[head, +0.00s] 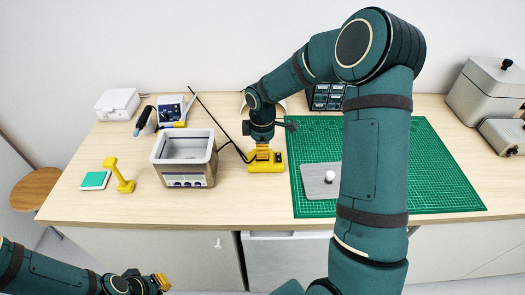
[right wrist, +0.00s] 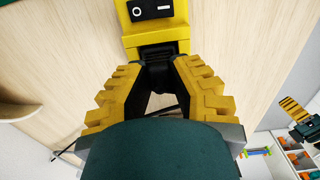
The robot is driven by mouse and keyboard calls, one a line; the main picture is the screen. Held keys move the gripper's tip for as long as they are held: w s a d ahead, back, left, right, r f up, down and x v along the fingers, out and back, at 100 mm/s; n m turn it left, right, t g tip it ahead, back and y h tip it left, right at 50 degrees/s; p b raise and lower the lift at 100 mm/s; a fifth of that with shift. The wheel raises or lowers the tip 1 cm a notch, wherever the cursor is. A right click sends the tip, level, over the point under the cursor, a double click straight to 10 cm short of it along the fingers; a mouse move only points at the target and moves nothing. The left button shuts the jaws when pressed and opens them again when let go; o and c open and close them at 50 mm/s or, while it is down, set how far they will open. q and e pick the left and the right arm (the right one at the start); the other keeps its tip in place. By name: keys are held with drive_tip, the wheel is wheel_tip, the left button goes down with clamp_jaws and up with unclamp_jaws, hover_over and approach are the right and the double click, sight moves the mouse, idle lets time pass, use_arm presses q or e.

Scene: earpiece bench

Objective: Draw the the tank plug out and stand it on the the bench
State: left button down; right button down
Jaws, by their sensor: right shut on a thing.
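The yellow power strip (head: 276,165) lies on the bench (head: 238,200), right of the grey tank (head: 186,160). My right gripper (head: 263,150) is over the strip, pointing down. In the right wrist view its yellow fingers (right wrist: 158,85) are shut on the black tank plug (right wrist: 157,72). The plug is against the yellow strip (right wrist: 157,38) with its black switch; I cannot tell how deep it sits. In the head view the plug is hidden by the gripper. A dark cable runs from the tank toward it. My left gripper (head: 161,283) is low in front of the bench, its fingers unclear.
A green cutting mat (head: 445,170) with a grey plate (head: 318,182) lies to the right. Bare bench lies in front of the strip.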

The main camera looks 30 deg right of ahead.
use_arm(q)
drive_tip(key=shift+r, duration=0.15)
